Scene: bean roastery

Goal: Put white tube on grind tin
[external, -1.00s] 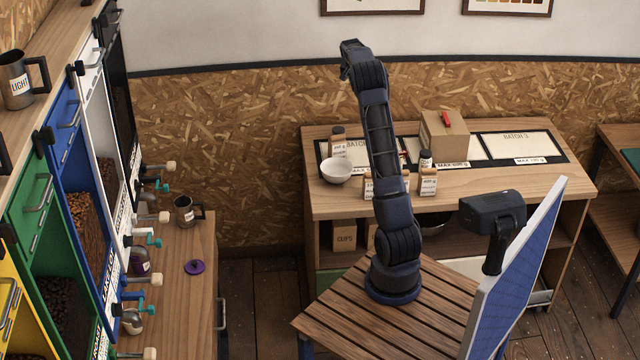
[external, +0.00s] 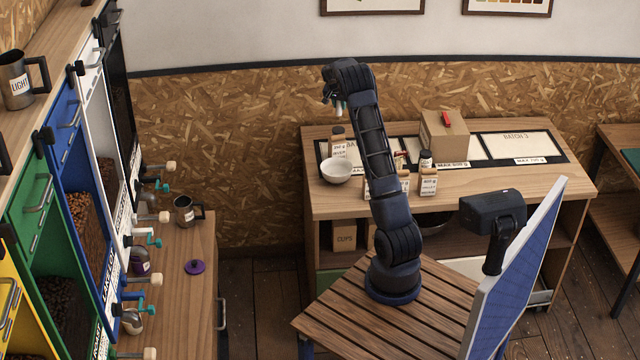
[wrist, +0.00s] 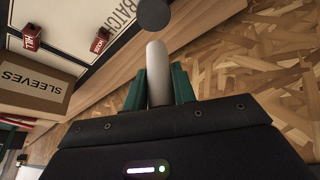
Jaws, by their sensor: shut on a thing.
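My gripper (wrist: 159,85) is shut on the white tube (wrist: 157,65), which stands out between its green fingers in the wrist view. In the external view my gripper (external: 334,100) hangs over the back left of the desk, and the tube (external: 339,107) shows as a small pale tip. A dark round disc (wrist: 154,14) lies just beyond the tube's end in the wrist view; I cannot tell what it belongs to or whether they touch. I cannot make out which container is the grind tin.
The desk (external: 450,190) holds a labelled jar (external: 338,145), a white bowl (external: 336,170), small labelled containers and a cardboard box (external: 444,137). The box also shows in the wrist view (wrist: 33,88), with two small red things (wrist: 31,33). The chipboard wall is close behind.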

